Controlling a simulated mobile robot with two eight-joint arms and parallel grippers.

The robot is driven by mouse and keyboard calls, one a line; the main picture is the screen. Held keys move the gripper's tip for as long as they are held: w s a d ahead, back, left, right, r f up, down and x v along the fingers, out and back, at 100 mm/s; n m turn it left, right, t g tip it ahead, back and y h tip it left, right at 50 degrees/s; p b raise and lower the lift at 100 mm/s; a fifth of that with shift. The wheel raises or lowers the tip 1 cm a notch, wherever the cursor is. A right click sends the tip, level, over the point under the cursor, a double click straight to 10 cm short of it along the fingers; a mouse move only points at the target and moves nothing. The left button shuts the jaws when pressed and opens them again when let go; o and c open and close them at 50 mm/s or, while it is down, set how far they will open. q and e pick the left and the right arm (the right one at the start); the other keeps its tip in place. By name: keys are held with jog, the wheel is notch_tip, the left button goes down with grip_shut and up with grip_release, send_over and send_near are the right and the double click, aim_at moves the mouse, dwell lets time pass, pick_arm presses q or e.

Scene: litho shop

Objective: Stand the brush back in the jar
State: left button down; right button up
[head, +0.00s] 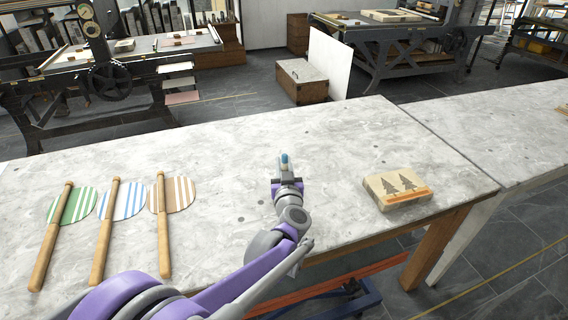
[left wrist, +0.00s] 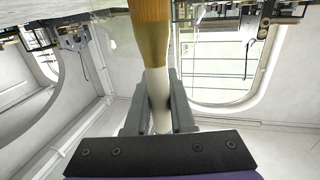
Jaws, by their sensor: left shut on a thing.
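My left gripper (head: 286,181) is over the grey marbled table, right of its middle. It is shut on the brush (head: 284,158), of which a small blue tip shows in the head view. In the left wrist view the brush (left wrist: 152,45) has a brown end, a gold-coloured band and a pale shaft. The pale shaft runs between the two fingers of my left gripper (left wrist: 158,108). The brown end runs out of the top of that view, towards the grey tabletop. I cannot make out a jar in either view. My right gripper is not in view.
On the table (head: 330,135), three striped discs, green (head: 82,206), blue (head: 129,200) and tan (head: 181,194), lie at left with wooden sticks. A pale block with tree pictures (head: 397,187) lies at right. The tabletop behind my left gripper is clear.

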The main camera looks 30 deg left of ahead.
pick_arm(q)
jog(key=c, duration=0.7)
grip_release()
jog(key=v, duration=1)
jog(key=shift+s+d+p, duration=0.2)
jog(key=shift+s+p, duration=0.15)
jog(key=shift+p, duration=0.05)
